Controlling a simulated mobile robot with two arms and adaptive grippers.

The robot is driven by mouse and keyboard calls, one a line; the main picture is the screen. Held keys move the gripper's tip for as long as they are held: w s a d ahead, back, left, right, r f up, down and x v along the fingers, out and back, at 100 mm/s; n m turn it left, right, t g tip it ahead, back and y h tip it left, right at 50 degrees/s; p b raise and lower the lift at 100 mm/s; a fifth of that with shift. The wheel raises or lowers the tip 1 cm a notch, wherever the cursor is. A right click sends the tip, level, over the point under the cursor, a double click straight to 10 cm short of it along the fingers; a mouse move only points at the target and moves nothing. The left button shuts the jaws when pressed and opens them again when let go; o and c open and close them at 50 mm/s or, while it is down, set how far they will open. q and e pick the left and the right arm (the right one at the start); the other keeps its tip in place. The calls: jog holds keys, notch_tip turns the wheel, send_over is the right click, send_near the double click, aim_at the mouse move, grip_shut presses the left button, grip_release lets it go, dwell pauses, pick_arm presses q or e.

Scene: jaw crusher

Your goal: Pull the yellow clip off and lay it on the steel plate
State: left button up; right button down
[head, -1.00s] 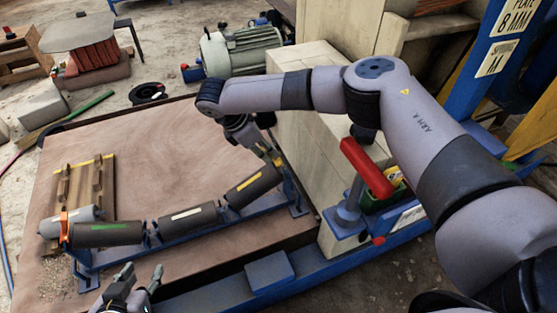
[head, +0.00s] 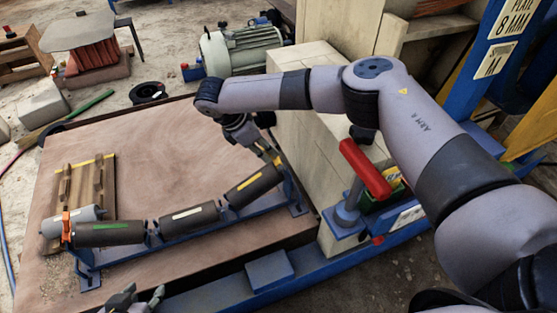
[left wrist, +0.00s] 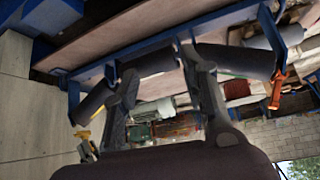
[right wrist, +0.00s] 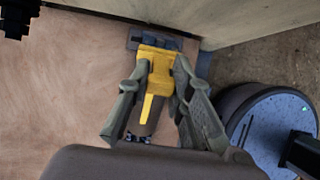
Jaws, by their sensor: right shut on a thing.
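The yellow clip (right wrist: 154,75) sits at the upper right end of the roller row, beside the roller with the yellow stripe (head: 252,185). My right gripper (head: 268,150) reaches down to it from above, and in the right wrist view its fingers are closed on the clip's two sides. I cannot tell whether the clip is still seated on the bracket (head: 292,190). The broad, flat, brownish plate (head: 150,140), which looks like the steel plate, lies under the rollers. My left gripper (head: 142,298) is at the bottom edge, open and empty; its spread fingers show in the left wrist view (left wrist: 158,68).
An orange clip (head: 66,228) is on the left end of the blue roller frame. A wooden pallet piece (head: 88,180) lies on the plate at left. Pale blocks (head: 305,140) and a red-handled lever (head: 365,168) stand to the right. The plate's upper middle is clear.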

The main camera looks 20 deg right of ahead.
jog(key=shift+a+r+p, duration=0.15)
jog(key=shift+r+p, duration=0.15)
jog(key=shift+p, duration=0.15)
pick_arm(q)
jog(key=s+a+g+y+p, duration=0.1)
jog(key=s+a+g+p, duration=0.1)
jog(key=s+g, duration=0.2)
jog(key=shift+s+a+f, duration=0.2)
jog(key=shift+s+f, duration=0.15)
jog(key=shift+s, duration=1.55)
pick_arm(e)
jog(key=shift+v, duration=1.05)
jog(key=shift+f, duration=0.1)
